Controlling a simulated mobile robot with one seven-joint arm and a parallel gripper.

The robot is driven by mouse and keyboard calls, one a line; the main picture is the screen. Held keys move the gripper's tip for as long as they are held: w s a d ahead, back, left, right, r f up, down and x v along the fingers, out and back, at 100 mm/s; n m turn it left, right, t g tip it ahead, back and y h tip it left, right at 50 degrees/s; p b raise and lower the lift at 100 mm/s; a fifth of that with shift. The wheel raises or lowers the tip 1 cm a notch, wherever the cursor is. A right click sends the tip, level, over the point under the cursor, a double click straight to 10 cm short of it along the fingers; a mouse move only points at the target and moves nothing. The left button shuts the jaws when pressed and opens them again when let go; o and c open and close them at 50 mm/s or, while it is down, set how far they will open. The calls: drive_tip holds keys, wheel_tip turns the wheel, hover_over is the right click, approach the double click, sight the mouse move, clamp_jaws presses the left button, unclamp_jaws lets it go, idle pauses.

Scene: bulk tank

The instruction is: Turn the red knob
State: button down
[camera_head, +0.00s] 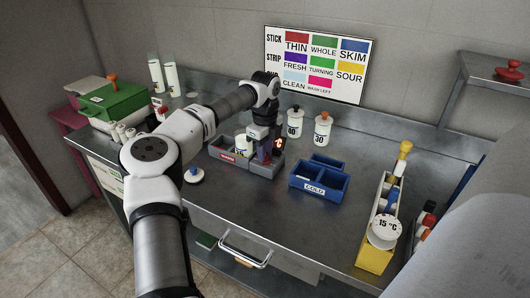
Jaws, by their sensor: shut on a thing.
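A red knob-like thing (511,69) with a wide base sits on the raised metal shelf at the far right. An orange-red knob (113,77) also stands on top of the green box at the left. I cannot tell which of the two is the task's knob. My gripper (263,152) is far from both, low over the grey tray (266,168) at the bench's middle. It is shut on a small purple thing (264,152), mostly hidden by the fingers. Whether this touches the tray is unclear.
A blue tray (318,187) marked COLD stands right of my gripper. White jars (322,129) with dark and orange knobs stand behind. A yellow-white rack (377,246) with a 15 °C dial is at the right. Bare bench (290,228) lies in front.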

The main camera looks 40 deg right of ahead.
drive_tip(key=n+b, duration=0.1)
drive_tip(key=n, duration=0.4)
drive_tip(key=shift+w+n, duration=0.1)
drive_tip(key=shift+n, duration=0.2)
drive_tip(key=n+b, duration=0.1)
drive_tip(key=n, duration=0.3)
drive_tip(key=shift+r+n, duration=0.1)
drive_tip(key=shift+n, duration=0.3)
drive_tip(key=c, duration=1.3)
unclamp_jaws()
drive_tip(key=shift+o, duration=0.2)
wheel_tip(320, 180, up, 14)
drive_tip(key=b, duration=0.1)
drive_tip(key=shift+b, duration=0.4)
